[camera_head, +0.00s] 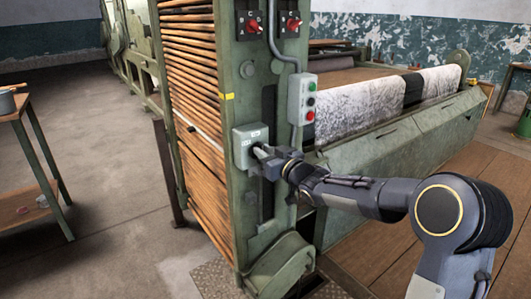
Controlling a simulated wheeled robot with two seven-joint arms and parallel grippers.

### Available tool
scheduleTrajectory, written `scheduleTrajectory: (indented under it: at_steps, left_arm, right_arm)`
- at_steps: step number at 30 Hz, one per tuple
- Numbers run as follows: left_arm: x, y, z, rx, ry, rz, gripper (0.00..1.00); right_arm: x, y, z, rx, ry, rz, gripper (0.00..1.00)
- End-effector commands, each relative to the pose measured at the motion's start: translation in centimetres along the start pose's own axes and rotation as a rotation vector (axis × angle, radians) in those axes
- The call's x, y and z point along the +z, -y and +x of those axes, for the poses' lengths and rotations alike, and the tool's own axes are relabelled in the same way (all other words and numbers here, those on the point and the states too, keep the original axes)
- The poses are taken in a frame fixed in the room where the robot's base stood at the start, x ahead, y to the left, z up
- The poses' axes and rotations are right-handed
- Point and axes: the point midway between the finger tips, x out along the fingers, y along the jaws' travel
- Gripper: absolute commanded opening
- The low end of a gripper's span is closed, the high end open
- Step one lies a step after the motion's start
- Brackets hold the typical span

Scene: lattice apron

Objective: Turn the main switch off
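A pale green switch box (243,146) with small light labels is mounted on the front post of the green machine. My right gripper (262,154) reaches in from the right, its fingertips at the lower right of this box. The fingers and wrist cover part of the box, including any handle there. I cannot tell whether the fingers are open or closed on something. Two red rotary switches on dark plates, a left one (253,25) and a right one (293,24), sit higher on the machine. My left gripper is out of view.
A grey button box (301,99) with green and red buttons hangs just above my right wrist, under a conduit pipe (283,52). Wooden slats (192,75) line the machine's left side. A small table (36,170) stands at far left, with open floor between.

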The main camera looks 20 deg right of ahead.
Motion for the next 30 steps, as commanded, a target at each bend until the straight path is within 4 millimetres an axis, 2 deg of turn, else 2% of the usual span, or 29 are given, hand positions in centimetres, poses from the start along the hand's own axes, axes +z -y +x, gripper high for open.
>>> scheduleTrajectory:
  at_steps: [1, 4, 17, 23, 30]
  left_arm:
    - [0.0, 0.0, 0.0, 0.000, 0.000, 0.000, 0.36]
    - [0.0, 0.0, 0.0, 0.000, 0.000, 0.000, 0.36]
    - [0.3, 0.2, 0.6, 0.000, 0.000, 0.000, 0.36]
    - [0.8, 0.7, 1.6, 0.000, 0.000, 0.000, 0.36]
    - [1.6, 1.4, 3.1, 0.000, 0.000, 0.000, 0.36]
  right_arm:
    - [0.0, 0.0, 0.0, 0.000, 0.000, 0.000, 0.13]
    - [0.0, 0.0, 0.0, 0.000, 0.000, 0.000, 0.00]
    - [0.2, 0.1, 0.0, 0.000, 0.000, -0.055, 0.00]
    - [0.4, 0.3, -0.1, 0.001, 0.000, -0.177, 0.00]
    - [0.5, 0.6, -0.1, 0.001, 0.000, -0.395, 0.00]
